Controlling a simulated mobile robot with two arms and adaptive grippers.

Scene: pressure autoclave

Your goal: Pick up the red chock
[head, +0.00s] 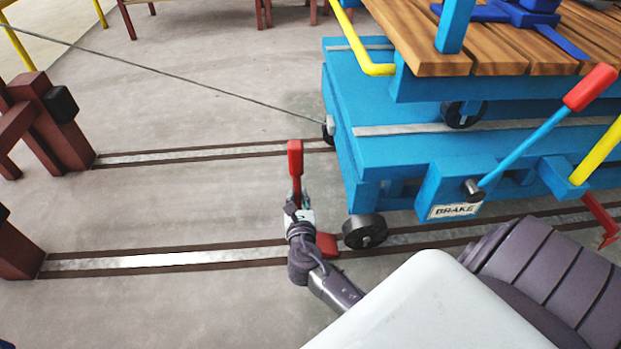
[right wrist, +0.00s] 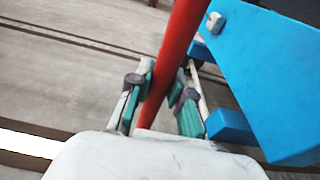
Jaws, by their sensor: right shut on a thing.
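The red chock (head: 327,245) sits on the near rail against the left side of the cart's front wheel (head: 364,232). Its red upright handle (head: 295,158) rises in the head view. My right gripper (head: 297,212) is around the handle's lower part and hides some of the chock. In the right wrist view the red handle (right wrist: 176,62) runs between the two green-padded fingers of my right gripper (right wrist: 160,100), which are shut on it. I cannot tell whether the chock touches the rail. My left gripper is not in view.
The blue cart (head: 400,150) with a wooden deck stands at the right. Its brake lever (head: 530,140) has a red grip. A cable (head: 170,72) runs to the cart from the left. Brown end stops (head: 15,250) stand at the left; the rails between are clear.

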